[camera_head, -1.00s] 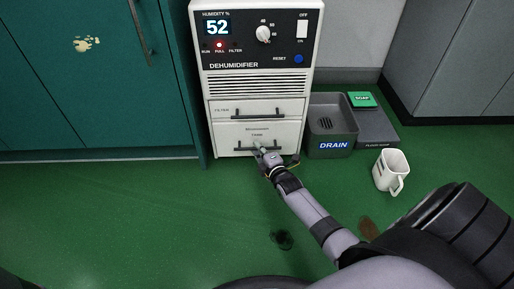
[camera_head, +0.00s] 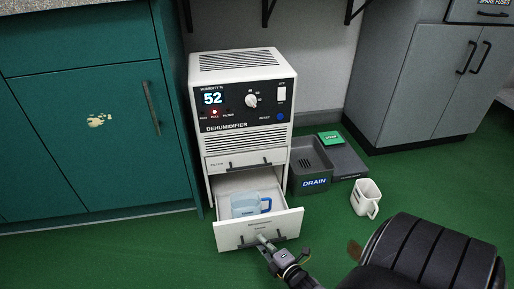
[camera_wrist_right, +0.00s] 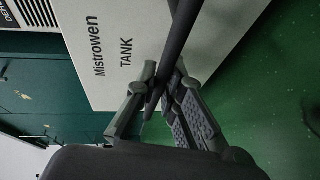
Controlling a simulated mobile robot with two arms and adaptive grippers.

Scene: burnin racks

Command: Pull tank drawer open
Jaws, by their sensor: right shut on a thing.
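The white dehumidifier (camera_head: 245,112) stands on the green floor with its display reading 52 and a red light on. Its tank drawer (camera_head: 286,225) is pulled out, and a clear tank with a blue handle (camera_head: 250,204) sits inside it. My right gripper (camera_head: 264,241) is at the drawer's dark handle. In the right wrist view the fingers (camera_wrist_right: 158,92) are closed around the dark handle bar (camera_wrist_right: 182,35), beside the drawer front marked TANK (camera_wrist_right: 112,45). My left gripper is not in view.
The filter drawer (camera_head: 246,160) above is shut. A grey drain basin (camera_head: 311,170) with a green soap item (camera_head: 330,138) beside it stands to the right, and a white mug (camera_head: 366,197) is on the floor. Green cabinets (camera_head: 85,135) flank the left.

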